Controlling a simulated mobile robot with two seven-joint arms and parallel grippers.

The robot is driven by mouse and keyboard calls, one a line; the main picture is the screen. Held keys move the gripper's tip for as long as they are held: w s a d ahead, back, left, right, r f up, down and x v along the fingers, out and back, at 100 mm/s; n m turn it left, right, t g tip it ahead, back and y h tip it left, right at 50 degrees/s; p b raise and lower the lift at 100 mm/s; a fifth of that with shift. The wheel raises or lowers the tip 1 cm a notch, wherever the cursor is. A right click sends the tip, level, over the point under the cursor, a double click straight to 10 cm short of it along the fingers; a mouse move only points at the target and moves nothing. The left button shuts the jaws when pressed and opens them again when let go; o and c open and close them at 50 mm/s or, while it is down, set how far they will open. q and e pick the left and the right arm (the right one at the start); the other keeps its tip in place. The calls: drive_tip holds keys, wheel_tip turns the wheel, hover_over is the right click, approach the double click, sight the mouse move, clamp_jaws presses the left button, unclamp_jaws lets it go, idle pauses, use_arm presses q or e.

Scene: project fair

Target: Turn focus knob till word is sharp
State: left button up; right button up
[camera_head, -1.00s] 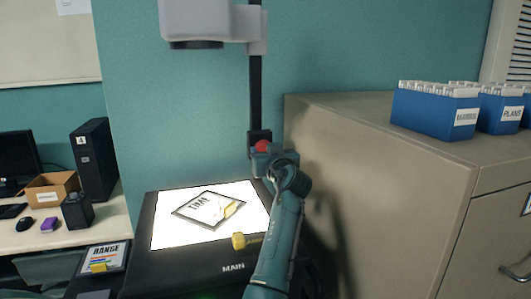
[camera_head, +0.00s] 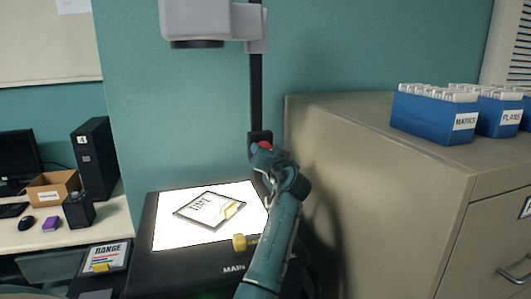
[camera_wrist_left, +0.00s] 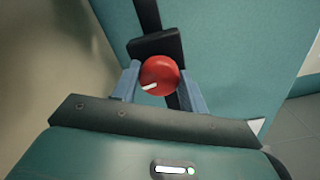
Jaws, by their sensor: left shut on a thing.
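The red focus knob (camera_head: 265,146) sits on the black post of the overhead projector, above the lit stage (camera_head: 165,230). My left gripper (camera_head: 262,155) is shut on it; in the left wrist view the knob (camera_wrist_left: 159,74) shows between the two blue-grey fingers (camera_wrist_left: 160,85), with a white mark at its lower left. A framed sheet (camera_head: 209,211) with a short dark word lies on the stage. The projector head (camera_head: 200,22) hangs above. No projected word is in view, so its sharpness cannot be seen. My right gripper is out of view.
A filing cabinet (camera_head: 385,170) stands close at the right, with blue card boxes (camera_head: 432,112) on top. A yellow knob (camera_head: 239,242) is at the projector's front. A "RANGE" card (camera_head: 106,255) lies at lower left, below a desk with a computer tower (camera_head: 92,158).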

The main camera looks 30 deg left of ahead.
use_arm(q)
drive_tip(key=o, duration=1)
drive_tip(key=b+v, duration=0.3)
drive_tip(key=v, duration=1)
drive_tip(key=shift+d, duration=0.15)
drive_tip(key=shift+s+f, duration=0.1)
